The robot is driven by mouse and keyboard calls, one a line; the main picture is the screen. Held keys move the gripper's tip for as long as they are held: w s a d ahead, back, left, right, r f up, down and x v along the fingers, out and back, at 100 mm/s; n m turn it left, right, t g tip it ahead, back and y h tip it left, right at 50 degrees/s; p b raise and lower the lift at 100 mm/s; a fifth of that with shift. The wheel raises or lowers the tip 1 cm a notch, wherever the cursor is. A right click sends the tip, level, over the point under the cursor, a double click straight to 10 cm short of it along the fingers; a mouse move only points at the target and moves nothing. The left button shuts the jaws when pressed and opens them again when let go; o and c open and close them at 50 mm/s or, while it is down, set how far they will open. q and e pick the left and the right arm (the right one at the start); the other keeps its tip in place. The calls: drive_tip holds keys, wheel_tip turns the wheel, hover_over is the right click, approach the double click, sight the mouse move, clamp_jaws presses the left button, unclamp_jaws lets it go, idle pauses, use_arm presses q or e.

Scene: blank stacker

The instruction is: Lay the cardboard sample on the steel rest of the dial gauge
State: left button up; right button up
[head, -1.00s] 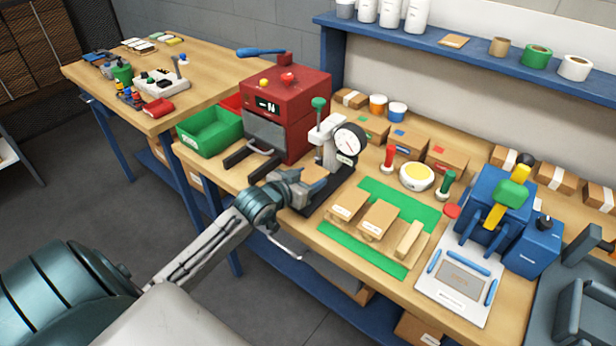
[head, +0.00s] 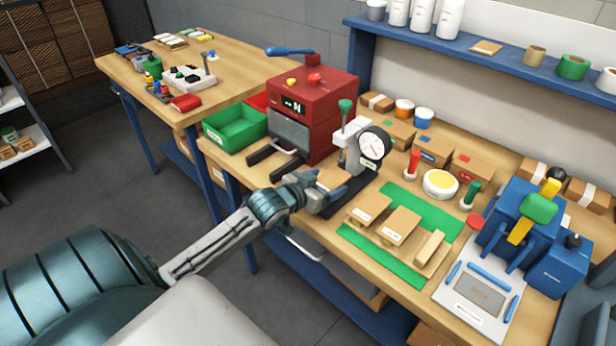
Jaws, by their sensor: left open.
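The dial gauge (head: 375,146), with a white stand, a round dial and a green knob, stands on the workbench on a long dark base (head: 346,193). A brown cardboard sample (head: 331,179) lies at the foot of the gauge, beside my left gripper's fingers. The steel rest is hidden, so I cannot tell exactly how the sample sits on it. My left gripper (head: 318,196) is open, low in front of the gauge, close to the sample. Whether its fingers touch the sample is unclear. My right gripper is out of view.
A red machine (head: 310,95) with dark forks stands left of the gauge, beside a green bin (head: 236,127). Right of it, several cardboard pieces lie on a green mat (head: 376,257).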

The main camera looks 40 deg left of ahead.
use_arm(q)
drive_tip(key=v, duration=0.9)
drive_tip(key=shift+s+r+p, duration=0.2)
drive_tip(key=shift+s+p, duration=0.2)
drive_tip(key=shift+p, duration=0.05)
